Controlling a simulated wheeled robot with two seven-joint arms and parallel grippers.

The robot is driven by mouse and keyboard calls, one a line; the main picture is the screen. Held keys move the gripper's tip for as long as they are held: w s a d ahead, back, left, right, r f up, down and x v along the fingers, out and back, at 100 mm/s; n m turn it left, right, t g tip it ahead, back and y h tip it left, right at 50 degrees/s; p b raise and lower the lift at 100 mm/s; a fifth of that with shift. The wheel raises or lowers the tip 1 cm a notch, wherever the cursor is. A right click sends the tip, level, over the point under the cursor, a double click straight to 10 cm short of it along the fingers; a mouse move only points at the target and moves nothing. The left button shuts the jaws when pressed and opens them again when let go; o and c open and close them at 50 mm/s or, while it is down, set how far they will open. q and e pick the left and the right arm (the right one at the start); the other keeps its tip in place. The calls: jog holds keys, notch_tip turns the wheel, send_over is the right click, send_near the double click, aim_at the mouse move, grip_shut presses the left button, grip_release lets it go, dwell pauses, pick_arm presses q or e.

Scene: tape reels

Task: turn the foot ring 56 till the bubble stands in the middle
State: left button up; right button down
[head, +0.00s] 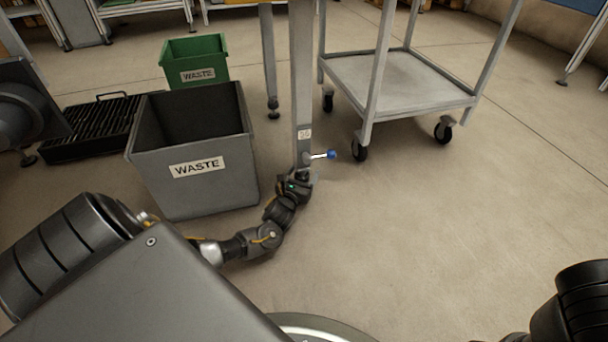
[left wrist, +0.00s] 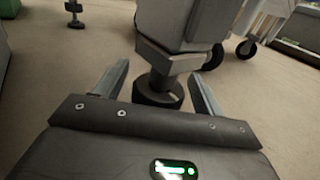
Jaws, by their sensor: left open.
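A grey table leg (head: 302,80) stands upright in the middle of the head view. It carries a small pale label (head: 304,134) whose number I cannot read surely, and a short lever with a blue knob (head: 331,154). In the left wrist view the dark round foot ring (left wrist: 158,92) sits at the bottom of the leg, close to the floor. My left gripper (head: 301,178) is at the foot of the leg and hides the ring in the head view. Its two fingers (left wrist: 160,74) are open, one on each side of the ring, with gaps showing. No bubble is visible.
A grey waste bin (head: 215,190) stands close left of my left arm. A green waste bin (head: 195,76) and a black slatted tray (head: 75,147) are behind it. A wheeled cart (head: 400,80) stands right of the leg. The floor at right is clear.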

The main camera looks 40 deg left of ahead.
pick_arm(q)
jog(key=shift+w+a, duration=0.1)
jog(key=shift+w, duration=0.25)
jog(key=shift+c, duration=0.3)
